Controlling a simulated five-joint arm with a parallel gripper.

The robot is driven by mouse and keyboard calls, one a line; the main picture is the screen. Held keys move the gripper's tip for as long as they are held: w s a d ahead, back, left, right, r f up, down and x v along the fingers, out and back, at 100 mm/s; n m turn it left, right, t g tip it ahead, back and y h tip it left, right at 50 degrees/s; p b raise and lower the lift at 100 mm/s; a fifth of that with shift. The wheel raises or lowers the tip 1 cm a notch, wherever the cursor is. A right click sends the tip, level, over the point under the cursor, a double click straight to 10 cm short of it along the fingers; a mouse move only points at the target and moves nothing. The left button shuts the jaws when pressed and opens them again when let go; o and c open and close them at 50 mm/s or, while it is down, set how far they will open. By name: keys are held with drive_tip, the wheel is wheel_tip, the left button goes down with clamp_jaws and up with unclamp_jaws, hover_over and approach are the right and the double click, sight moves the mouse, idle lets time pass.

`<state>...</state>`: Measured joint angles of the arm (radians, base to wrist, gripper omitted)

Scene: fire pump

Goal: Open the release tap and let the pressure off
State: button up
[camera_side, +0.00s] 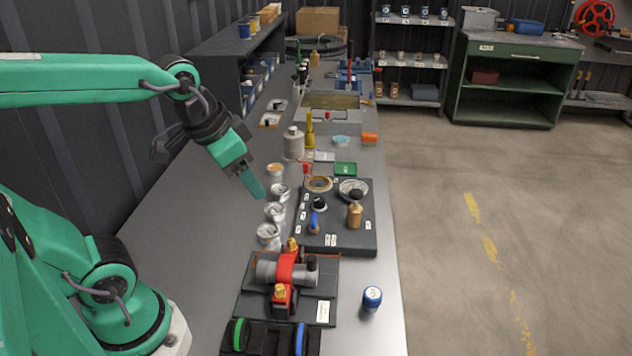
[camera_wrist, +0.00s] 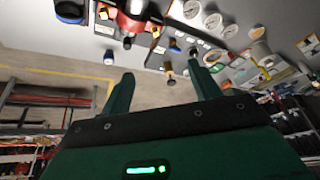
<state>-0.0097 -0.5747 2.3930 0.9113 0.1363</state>
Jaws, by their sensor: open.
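A dark panel (camera_side: 357,241) lies on the bench with a small blue-handled tap (camera_side: 315,222) near its front left, which looks like the release tap. A brass fitting with a black top (camera_side: 354,215) stands on its right, and a round dial (camera_side: 354,187) sits behind it. My gripper (camera_side: 254,188) is open and empty, above the bench and to the left of the panel, touching nothing. In the wrist view my gripper (camera_wrist: 163,84) shows two spread fingers with the brass fitting (camera_wrist: 169,73) beyond them. I cannot tell the tap's position, open or closed.
A red and grey pump (camera_side: 286,270) sits on a dark plate in front of the panel. A blue-capped jar (camera_side: 371,299) stands near the right edge. A grey bottle (camera_side: 293,143) stands behind. The bench's left side is clear.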

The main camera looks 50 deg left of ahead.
drive_tip(key=w+a+f+m+g, duration=0.1)
drive_tip(key=w+f+m+g, duration=0.25)
drive_tip(key=w, duration=0.55)
drive_tip(key=m+g, duration=0.1)
drive_tip(key=m, duration=0.3)
approach(316, 218)
drive_tip(key=shift+f, duration=0.15)
drive_tip(key=shift+w+f, duration=0.2)
drive_tip(key=shift+f, duration=0.1)
drive_tip(key=shift+f, duration=0.15)
drive_tip(key=shift+f, duration=3.75)
drive_tip(key=c, duration=1)
